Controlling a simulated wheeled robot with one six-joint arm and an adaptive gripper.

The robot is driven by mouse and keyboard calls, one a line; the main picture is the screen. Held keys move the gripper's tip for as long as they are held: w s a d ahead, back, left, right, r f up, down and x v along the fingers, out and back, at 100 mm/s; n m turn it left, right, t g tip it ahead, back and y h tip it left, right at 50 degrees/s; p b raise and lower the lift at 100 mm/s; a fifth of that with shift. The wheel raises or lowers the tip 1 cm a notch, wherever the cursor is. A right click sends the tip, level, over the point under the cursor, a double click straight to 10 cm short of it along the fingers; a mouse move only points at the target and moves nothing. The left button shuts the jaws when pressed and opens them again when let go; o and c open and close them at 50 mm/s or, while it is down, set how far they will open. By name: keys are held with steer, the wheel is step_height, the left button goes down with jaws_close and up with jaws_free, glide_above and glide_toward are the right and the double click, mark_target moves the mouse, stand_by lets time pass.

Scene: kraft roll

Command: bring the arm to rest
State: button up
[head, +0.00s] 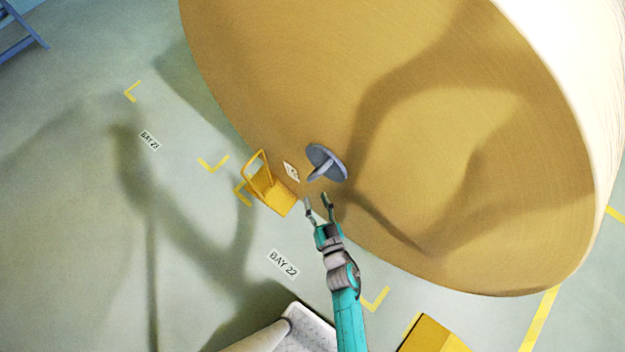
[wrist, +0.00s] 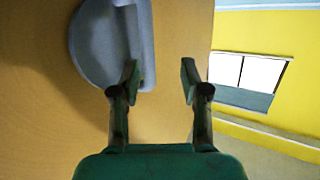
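My arm reaches up from the bottom of the head view, teal with a grey wrist. My gripper (head: 317,201) is open, its two dark fingers apart with nothing between them. In the wrist view my gripper (wrist: 160,80) also shows open and empty. A grey round plug with a handle-like stem (head: 326,164) sits at the flat end of the big kraft roll (head: 400,120), just beyond my fingertips. In the wrist view the plug (wrist: 95,45) is beyond the left finger, which overlaps its edge in the picture; I cannot tell whether they touch.
A yellow wedge with a loop handle (head: 270,190) is on the floor left of my gripper, by the roll. Another yellow block (head: 432,335) is at the bottom right. A blue frame (head: 18,32) stands at top left. Open floor (head: 190,250) lies to the left.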

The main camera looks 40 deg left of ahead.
steer(key=shift+s+d, duration=0.35)
steer(key=shift+d, duration=0.2)
steer(key=s+d+r+m+t+h, duration=0.2)
steer(key=s+d, duration=0.1)
steer(key=d, duration=0.5)
steer(key=s+d+r+m+t+h, duration=0.1)
steer(key=s+d+r+h, duration=0.2)
steer(key=d, duration=0.5)
steer(key=s+d+r+m+t+h, duration=0.15)
steer(key=s+d, duration=0.25)
steer(key=d, duration=0.4)
steer(key=s+d+r+m+h, duration=0.2)
steer(key=s+d+r+h, duration=0.2)
steer(key=r, duration=0.4)
steer(key=s+d+r+m+h, duration=0.2)
steer(key=s+d+r+h, duration=0.2)
steer(key=s+d+r, duration=0.3)
step_height(320, 180, up, 2)
steer(key=shift+s+d+r, duration=0.2)
steer(key=shift+s+d, duration=0.05)
steer(key=shift+s, duration=0.9)
